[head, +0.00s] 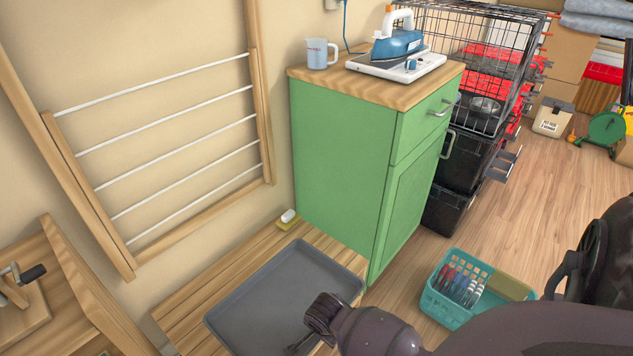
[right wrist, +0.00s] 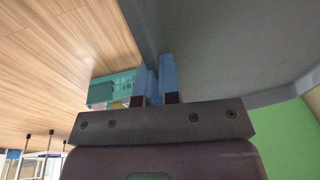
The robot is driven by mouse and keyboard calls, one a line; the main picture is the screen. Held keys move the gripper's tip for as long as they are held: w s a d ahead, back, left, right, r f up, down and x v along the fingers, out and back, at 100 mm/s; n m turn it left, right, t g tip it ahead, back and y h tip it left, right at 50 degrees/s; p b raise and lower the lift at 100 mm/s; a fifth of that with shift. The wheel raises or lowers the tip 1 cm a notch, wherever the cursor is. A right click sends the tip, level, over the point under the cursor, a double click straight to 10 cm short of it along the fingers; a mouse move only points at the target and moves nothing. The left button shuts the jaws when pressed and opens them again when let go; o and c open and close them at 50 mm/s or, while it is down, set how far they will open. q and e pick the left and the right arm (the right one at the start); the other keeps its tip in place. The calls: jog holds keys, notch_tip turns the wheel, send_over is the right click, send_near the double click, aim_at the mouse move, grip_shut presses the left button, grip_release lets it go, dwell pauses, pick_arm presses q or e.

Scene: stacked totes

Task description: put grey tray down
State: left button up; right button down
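The grey tray (head: 265,296) is a shallow, empty rectangle over a low slatted wooden bench (head: 180,312), at the bottom middle of the head view. I cannot tell whether it touches the slats. My right gripper (head: 318,318) is at the tray's near right side. In the right wrist view, its two blue fingers (right wrist: 158,82) are close together on either side of the rim of the tray (right wrist: 143,35), shut on it. The tray's near right edge is partly hidden by my right arm. My left gripper does not show.
A green cabinet (head: 343,155) stands just behind the tray, with an iron (head: 398,45) and a measuring jug (head: 317,54) on top. A teal basket (head: 447,308) stands on the floor to the right.

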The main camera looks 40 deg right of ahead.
pick_arm(q)
jog(key=b, duration=0.1)
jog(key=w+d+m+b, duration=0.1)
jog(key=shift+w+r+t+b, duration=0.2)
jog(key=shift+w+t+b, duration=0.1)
jog(key=shift+b, duration=0.1)
pick_arm(e)
notch_tip(320, 180, down, 7)
jog(key=shift+f, duration=0.3)
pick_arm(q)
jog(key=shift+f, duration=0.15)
pick_arm(e)
jog(key=c, duration=1.3)
grip_release()
jog(key=shift+c, duration=0.2)
